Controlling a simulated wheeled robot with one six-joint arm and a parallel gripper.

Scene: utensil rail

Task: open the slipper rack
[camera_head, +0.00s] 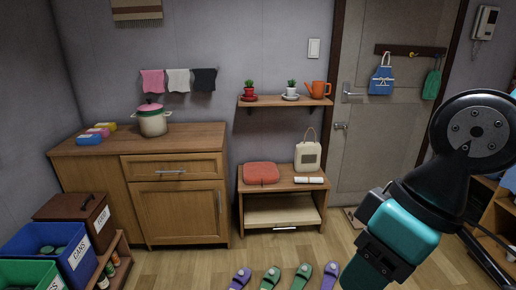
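A low wooden rack (241,205) stands against the back wall in the middle, and I take it for the slipper rack. Its pale front panel (280,210) sits below the top board, with a light bar handle (284,228) near its lower edge. The panel looks shut, flush within the frame. Several slippers lie on the floor in front, including a purple one (241,278) and a green one (270,277). My arm fills the right side, well to the right of the rack. The fingers of my gripper do not show.
A red cushion-like item (261,173), a cream bag (308,155) and a white roll (309,180) sit on the rack's top. A wooden cabinet (138,210) stands left; a door (370,145) is right. The floor before the rack is clear down to the slippers.

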